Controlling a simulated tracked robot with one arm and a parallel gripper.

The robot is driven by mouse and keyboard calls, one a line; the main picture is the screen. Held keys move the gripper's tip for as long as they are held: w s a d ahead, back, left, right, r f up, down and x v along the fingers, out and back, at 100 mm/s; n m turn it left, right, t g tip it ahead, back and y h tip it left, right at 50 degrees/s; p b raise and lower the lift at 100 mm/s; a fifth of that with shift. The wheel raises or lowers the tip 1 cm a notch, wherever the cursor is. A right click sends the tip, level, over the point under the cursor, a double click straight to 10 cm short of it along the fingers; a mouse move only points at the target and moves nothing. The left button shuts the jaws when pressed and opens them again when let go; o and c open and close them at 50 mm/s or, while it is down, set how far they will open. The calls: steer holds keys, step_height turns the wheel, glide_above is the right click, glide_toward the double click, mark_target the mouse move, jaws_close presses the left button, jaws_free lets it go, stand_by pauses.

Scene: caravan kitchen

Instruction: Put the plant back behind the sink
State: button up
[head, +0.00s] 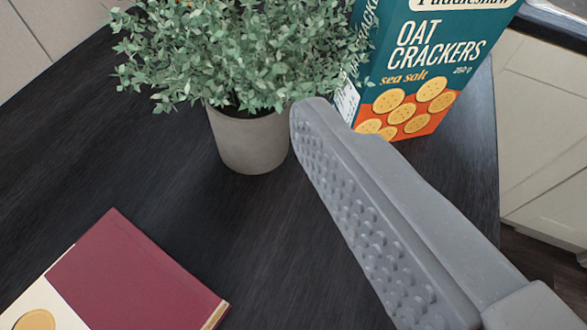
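The plant (245,60) has bushy green leaves and stands upright in a grey pot (250,142) on the dark wooden tabletop. Its top is cut off by the upper edge of the head view. One grey finger of my gripper (312,130) reaches in from the lower right. Its tip is close to the right side of the pot in the picture, and I cannot tell whether they touch. The finger's bumpy inner pad is bare and faces left. The other finger is out of view. I cannot make out the sink.
A teal and orange oat crackers box (425,65) stands right of the plant, partly behind my finger. A dark red book (135,270) lies at the lower left. Bare dark tabletop (80,140) lies left of the pot. Pale cabinets (545,130) and a dark counter edge show at right.

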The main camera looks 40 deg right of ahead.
steer(key=h, duration=0.1)
glide_toward(254, 118)
steer(key=s+a, duration=0.1)
steer(key=shift+m+h, duration=0.4)
steer(key=shift+b+x, duration=1)
steer(key=shift+x, duration=5.65)
steer(key=c, duration=1.6)
